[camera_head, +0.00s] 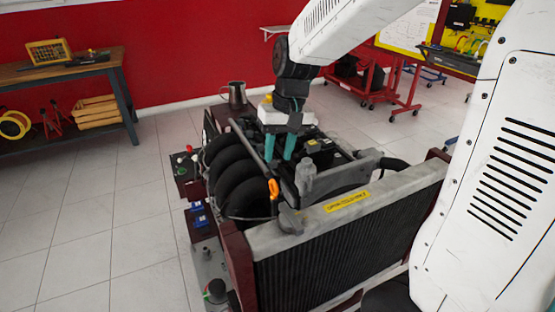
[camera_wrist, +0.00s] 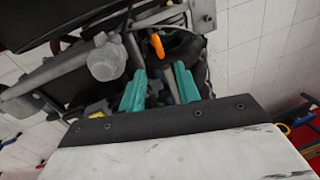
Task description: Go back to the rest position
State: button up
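My gripper (camera_head: 279,155) hangs from the arm above the engine, with its teal fingers pointing down. In the wrist view its two teal fingers (camera_wrist: 160,72) stand apart, and I see nothing clamped between them. The engine (camera_head: 232,172) sits on a dark red stand behind a radiator (camera_head: 340,235) with a yellow label. An orange loop handle (camera_head: 273,188) stands near the radiator's top edge, below and in front of the fingers. The handle also shows in the wrist view (camera_wrist: 157,45), just beyond the fingertips.
A metal mug (camera_head: 234,92) stands at the engine's far end. A workbench (camera_head: 62,75) with a yellow rack is at the back left. Red wheeled stands (camera_head: 408,95) and a yellow tool board are at the back right. The tiled floor at left is clear.

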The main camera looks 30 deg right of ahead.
dwell(0.4)
jog(key=s+r+h, duration=0.1)
jog(key=s+r, duration=0.2)
jog(key=s, duration=0.8)
jog(key=s+d+r+n+t+h, duration=0.1)
jog(key=s+r, duration=0.2)
jog(key=s, duration=0.8)
jog(key=shift+s+d, duration=0.25)
